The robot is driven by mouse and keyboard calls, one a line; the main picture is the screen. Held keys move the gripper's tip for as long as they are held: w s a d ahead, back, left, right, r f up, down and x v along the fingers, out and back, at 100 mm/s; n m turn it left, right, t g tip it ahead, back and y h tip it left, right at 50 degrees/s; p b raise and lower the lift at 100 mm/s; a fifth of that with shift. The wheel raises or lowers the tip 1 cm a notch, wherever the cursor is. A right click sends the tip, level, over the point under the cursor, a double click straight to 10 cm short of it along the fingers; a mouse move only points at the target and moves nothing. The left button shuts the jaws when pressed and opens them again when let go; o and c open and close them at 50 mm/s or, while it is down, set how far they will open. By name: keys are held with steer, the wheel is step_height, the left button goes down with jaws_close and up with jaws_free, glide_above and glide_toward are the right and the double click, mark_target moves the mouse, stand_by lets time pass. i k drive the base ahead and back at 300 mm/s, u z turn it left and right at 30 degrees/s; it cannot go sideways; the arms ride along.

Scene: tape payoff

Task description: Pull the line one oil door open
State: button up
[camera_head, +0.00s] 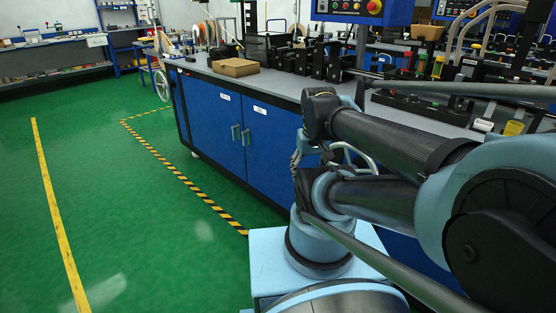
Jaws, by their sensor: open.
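The blue cabinet under the long bench has two blue doors side by side, a left door (212,112) and a right door (272,140). Both look shut. Each has a small white label near its top, too small to read, so I cannot tell which is the line one oil door. Two upright metal handles, the left one (234,133) and the right one (246,137), sit close together at the middle seam. My gripper (301,152) is partly seen in front of the cabinet, right of the handles, open and apart from them. My arm hides the cabinet's right part.
The grey bench top (205,73) carries a cardboard box (235,67) and several black machine parts. Yellow-black floor tape (190,184) runs along the cabinet front. The green floor (120,190) to the left is clear. A handwheel (162,85) sticks out at the bench's far end.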

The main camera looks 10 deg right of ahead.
mark_target(270, 141)
steer(key=k, duration=1.2)
steer(key=u, duration=0.2)
steer(key=i, duration=0.5)
steer(key=u, duration=0.65)
steer(key=i, duration=1.25)
steer(key=u, duration=0.25)
